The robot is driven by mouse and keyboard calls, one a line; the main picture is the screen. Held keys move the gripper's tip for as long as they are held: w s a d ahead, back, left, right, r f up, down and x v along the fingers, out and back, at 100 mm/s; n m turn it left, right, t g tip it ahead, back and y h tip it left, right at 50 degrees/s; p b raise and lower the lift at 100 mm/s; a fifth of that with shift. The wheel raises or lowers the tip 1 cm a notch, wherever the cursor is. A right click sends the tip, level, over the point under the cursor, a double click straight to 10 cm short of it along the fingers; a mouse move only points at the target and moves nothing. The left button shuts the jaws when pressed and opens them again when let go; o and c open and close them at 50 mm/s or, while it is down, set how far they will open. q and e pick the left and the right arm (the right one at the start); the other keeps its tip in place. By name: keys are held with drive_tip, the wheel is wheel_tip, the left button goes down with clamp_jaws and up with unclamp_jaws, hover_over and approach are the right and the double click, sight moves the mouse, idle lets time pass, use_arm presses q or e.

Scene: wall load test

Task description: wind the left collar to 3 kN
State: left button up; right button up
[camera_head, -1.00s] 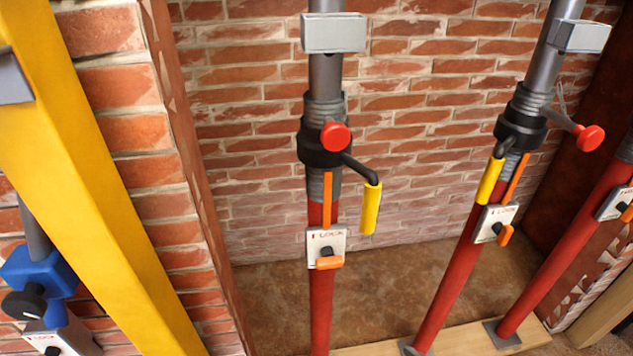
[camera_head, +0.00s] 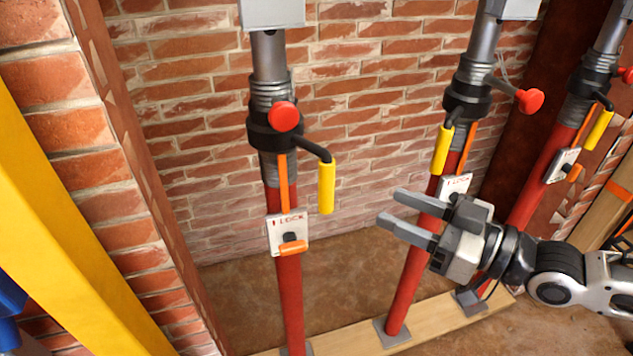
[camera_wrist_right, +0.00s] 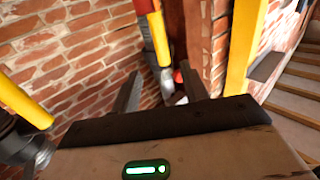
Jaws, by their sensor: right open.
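The left collar (camera_head: 275,132) is a black ring on the grey thread of the leftmost red prop (camera_head: 287,300). It has a red knob (camera_head: 284,116) and a crank with a yellow handle (camera_head: 327,188) hanging down on its right. Below it is a white plate (camera_head: 288,233) marked LOCK, with an orange lever (camera_head: 292,248). My right gripper (camera_head: 391,208) is open and empty, right of the yellow handle and apart from it, overlapping the middle prop in the picture. Its two fingers also show in the right wrist view (camera_wrist_right: 160,92). My left gripper is out of view. No load reading is legible.
The middle prop (camera_head: 408,285) and right prop (camera_head: 537,185) have similar black collars and yellow handles. Their feet stand on a timber plank (camera_head: 345,337). A brick wall (camera_head: 200,150) is behind. A yellow beam (camera_head: 70,240) slants at the left. The handle's left side looks clear.

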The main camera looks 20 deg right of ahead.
sight(324, 180)
drive_tip(key=x, duration=1.3)
drive_tip(key=shift+a+r, duration=0.1)
drive_tip(key=shift+w+a, duration=0.45)
